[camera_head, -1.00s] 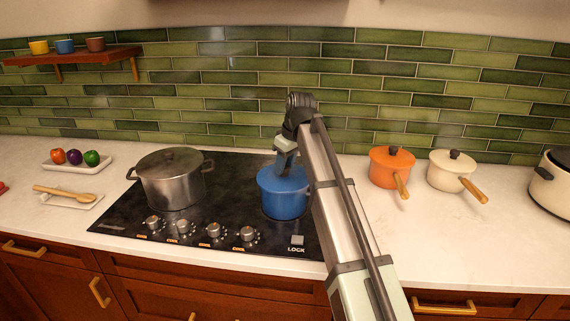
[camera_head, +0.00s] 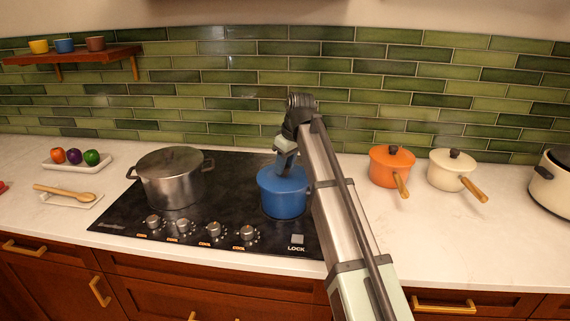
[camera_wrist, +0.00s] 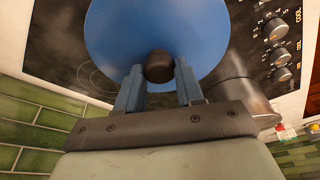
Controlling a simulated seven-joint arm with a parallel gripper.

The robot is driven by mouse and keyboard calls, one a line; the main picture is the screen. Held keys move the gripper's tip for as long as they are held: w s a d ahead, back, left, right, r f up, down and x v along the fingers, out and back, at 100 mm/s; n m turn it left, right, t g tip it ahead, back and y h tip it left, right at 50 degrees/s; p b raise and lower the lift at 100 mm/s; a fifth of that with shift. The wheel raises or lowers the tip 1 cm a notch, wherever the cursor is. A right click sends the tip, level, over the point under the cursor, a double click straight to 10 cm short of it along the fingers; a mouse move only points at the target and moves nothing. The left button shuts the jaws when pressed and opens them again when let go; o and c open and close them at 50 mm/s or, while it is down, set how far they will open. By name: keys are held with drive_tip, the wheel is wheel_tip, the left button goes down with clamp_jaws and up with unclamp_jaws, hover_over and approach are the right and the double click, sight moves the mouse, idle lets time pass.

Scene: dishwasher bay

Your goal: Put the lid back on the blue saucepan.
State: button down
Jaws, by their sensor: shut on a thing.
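The blue saucepan (camera_head: 283,200) stands on the right part of the cooktop, partly hidden behind my arm. Its blue lid (camera_wrist: 157,22) fills the upper middle of the wrist view and has a dark round knob (camera_wrist: 158,66). My gripper (camera_wrist: 158,72) is shut on this knob, one finger on each side. In the head view my gripper (camera_head: 284,166) is directly above the saucepan, with the lid at the pan's top. I cannot tell from these views whether the lid touches the rim all round.
A steel pot (camera_head: 172,180) stands on the left of the black cooktop (camera_head: 232,170). An orange saucepan (camera_head: 391,168) and a cream saucepan (camera_head: 450,172) stand to the right, handles toward the front. Counter in front of them is clear.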

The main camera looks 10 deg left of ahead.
drive_tip(key=c, duration=0.6)
unclamp_jaws()
drive_tip(key=shift+o, duration=0.3)
drive_tip(key=o, duration=0.4)
drive_tip(key=shift+r, duration=0.1)
drive_tip(key=shift+r, duration=3.4)
drive_tip(key=shift+c, duration=0.4)
clamp_jaws()
